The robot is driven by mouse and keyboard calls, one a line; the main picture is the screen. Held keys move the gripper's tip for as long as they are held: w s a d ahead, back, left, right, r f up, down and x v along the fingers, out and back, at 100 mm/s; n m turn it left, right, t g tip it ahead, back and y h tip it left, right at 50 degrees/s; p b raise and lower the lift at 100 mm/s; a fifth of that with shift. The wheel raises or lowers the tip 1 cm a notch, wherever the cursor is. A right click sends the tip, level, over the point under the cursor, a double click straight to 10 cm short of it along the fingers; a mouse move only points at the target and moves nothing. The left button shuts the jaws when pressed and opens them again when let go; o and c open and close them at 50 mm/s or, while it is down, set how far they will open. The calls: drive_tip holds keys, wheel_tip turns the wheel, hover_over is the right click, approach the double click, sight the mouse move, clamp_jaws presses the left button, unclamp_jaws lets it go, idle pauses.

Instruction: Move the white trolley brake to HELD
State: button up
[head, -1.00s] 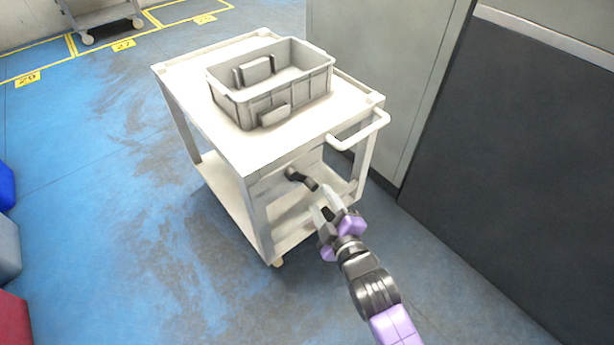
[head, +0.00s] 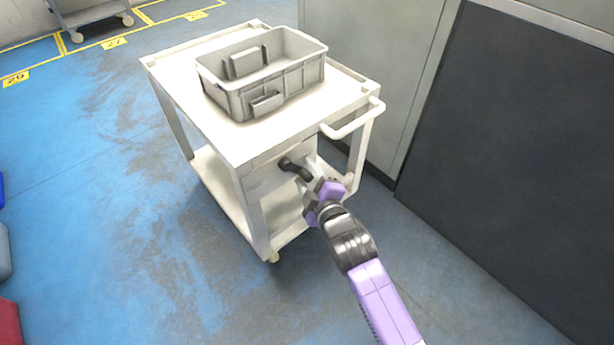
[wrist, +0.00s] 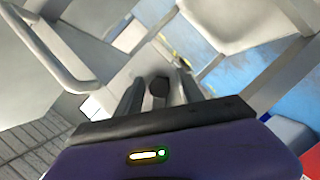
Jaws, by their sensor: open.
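The white trolley (head: 240,140) stands ahead of me, with two shelves and a white push handle (head: 352,122) at its right corner. The brake lever (head: 296,170) is a dark, short lever on a pale panel below the top shelf. Its dark end shows between my fingers in the wrist view (wrist: 159,87). No HELD marking is readable. My gripper (head: 308,190) is open, with its fingertips close to the lever. I cannot tell whether they touch it. The fingers partly hide the lower shelf and panel.
A grey bin (head: 262,75) sits on the trolley top. A dark wall panel (head: 500,150) stands close on the right. Blue floor (head: 90,180) is open on the left, with red and blue items at the left edge. Another trolley (head: 92,18) stands at the back left.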

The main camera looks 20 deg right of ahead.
clamp_jaws()
drive_tip(key=shift+r, duration=0.1)
idle(1.2)
